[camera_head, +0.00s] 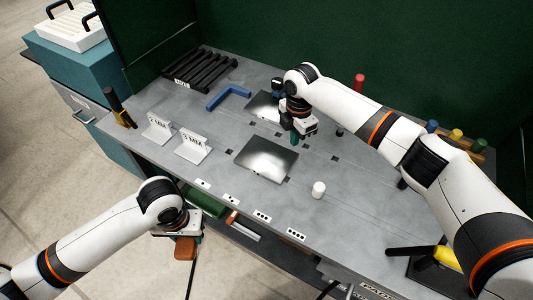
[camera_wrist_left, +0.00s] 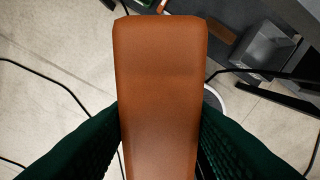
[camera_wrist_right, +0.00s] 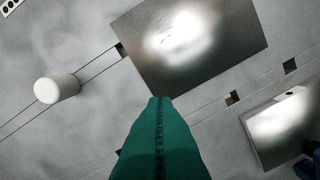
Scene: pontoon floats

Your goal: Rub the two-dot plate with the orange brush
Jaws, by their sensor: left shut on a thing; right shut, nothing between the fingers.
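An orange-brown block, likely the orange brush (camera_head: 185,249), is held in my left gripper (camera_head: 180,236), off the front edge of the bench. It fills the middle of the left wrist view (camera_wrist_left: 158,80), between the green fingers; its underside is hidden. My right gripper (camera_head: 294,139) is shut and empty, low over the bench between two shiny metal plates. The nearer plate (camera_head: 266,160) lies flat, and the farther plate (camera_head: 262,105) is partly hidden by my right arm. Both show in the right wrist view.
A white cylinder (camera_head: 318,190) stands right of the nearer plate. Two labelled white stands (camera_head: 194,147), a blue angle piece (camera_head: 228,95) and a black rack (camera_head: 202,70) are on the left side. Coloured pegs (camera_head: 455,134) stand at right. A green wall closes the back.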

